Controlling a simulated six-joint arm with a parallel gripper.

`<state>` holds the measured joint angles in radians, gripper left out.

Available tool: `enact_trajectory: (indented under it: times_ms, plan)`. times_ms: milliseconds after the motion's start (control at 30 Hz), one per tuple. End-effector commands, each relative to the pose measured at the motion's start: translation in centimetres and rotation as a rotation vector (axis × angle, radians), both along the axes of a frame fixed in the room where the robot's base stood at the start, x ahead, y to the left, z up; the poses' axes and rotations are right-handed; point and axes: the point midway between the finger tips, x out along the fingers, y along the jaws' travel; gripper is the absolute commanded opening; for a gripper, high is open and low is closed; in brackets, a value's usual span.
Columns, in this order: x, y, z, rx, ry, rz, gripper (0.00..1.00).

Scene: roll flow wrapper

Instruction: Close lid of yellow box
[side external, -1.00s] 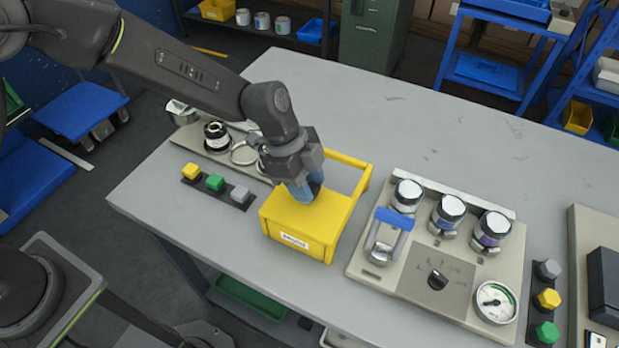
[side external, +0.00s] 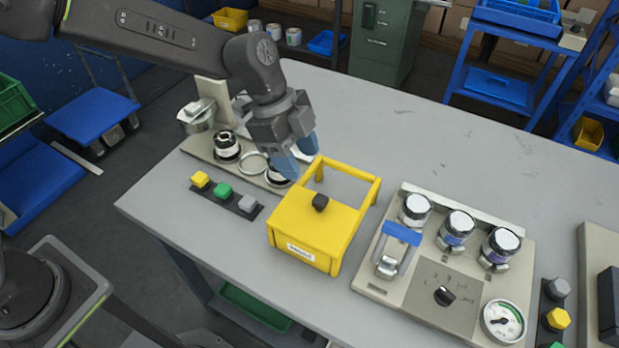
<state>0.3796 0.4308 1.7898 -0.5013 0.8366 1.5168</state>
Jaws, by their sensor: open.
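The yellow box (side external: 300,248) stands on the grey table with a white label on its front. Its flat yellow lid (side external: 325,224) lies level over the front body and carries a black knob (side external: 320,202). A yellow open frame (side external: 350,171) extends behind the lid, with grey table showing through it. No gap shows between lid and body from this angle. My gripper (side external: 297,160), with blue fingers, is open and empty. It is above and to the left of the knob, apart from it.
A plate with jars and a ring (side external: 253,163) lies behind my gripper, and a strip of coloured buttons (side external: 224,191) lies left of the box. A panel with jars, a blue-handled latch and a gauge (side external: 503,321) stands close on the right. The table's back is clear.

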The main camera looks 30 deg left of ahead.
Motion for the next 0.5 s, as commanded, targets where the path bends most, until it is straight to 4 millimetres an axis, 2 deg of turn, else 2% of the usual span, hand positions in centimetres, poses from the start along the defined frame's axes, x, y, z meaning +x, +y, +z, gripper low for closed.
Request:
enact_trajectory:
  times_ms: [33, 200, 500]
  plan:
    - [0.1, 0.4, 1.1, -0.001, -0.005, 0.002, 0.53]
    - [0.0, 1.3, 3.2, -0.001, -0.001, 0.0, 0.53]
    - [0.0, 1.8, 4.2, 0.001, 0.001, 0.0, 0.53]
